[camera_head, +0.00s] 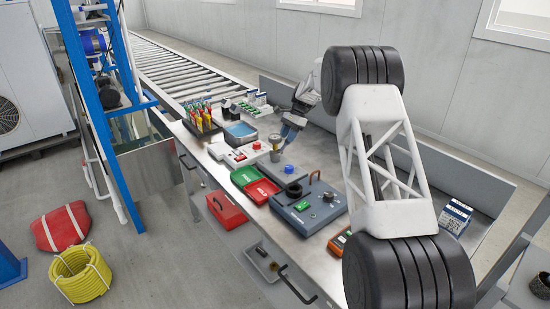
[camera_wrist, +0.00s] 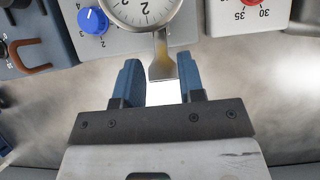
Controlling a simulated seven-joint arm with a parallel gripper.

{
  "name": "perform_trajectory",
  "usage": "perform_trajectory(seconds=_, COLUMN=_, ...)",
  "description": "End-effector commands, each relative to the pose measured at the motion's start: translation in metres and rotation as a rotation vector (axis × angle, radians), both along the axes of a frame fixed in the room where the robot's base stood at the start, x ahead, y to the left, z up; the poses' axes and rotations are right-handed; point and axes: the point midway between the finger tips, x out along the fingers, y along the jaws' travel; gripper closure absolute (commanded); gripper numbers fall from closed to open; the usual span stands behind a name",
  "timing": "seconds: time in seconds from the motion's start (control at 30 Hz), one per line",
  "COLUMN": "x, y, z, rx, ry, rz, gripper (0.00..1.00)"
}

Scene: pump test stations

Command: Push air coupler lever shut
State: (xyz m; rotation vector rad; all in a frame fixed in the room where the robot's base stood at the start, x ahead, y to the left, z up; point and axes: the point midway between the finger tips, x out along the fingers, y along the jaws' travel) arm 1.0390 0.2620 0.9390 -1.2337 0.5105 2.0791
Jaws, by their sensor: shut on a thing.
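My gripper (camera_wrist: 161,72) has its two blue fingers on either side of a flared metal piece (camera_wrist: 162,60) below a round dial gauge (camera_wrist: 143,8) in the wrist view. The jaws are shut on this piece. I cannot tell for sure whether it is the air coupler lever. In the head view my gripper (camera_head: 284,138) reaches down beside the gauge (camera_head: 275,147), over a grey box (camera_head: 284,181) with a blue knob (camera_head: 288,169). The blue knob (camera_wrist: 92,20) also shows left of the gauge in the wrist view. The fingers partly hide the contact.
A white box (camera_head: 234,154) with red parts stands left of the grey box. A blue-grey box (camera_head: 309,209) with a brown handle stands nearer. A blue bin (camera_head: 240,132) and rack (camera_head: 201,118) stand further back.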

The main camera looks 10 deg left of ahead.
Motion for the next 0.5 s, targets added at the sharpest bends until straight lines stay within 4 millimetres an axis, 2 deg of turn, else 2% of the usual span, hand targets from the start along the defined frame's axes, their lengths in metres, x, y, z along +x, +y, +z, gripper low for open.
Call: perform_trajectory(seconds=0.5, x=-0.0026, y=0.0034, z=0.0048, rx=0.001, ry=-0.001, rz=0.000, gripper=0.72)
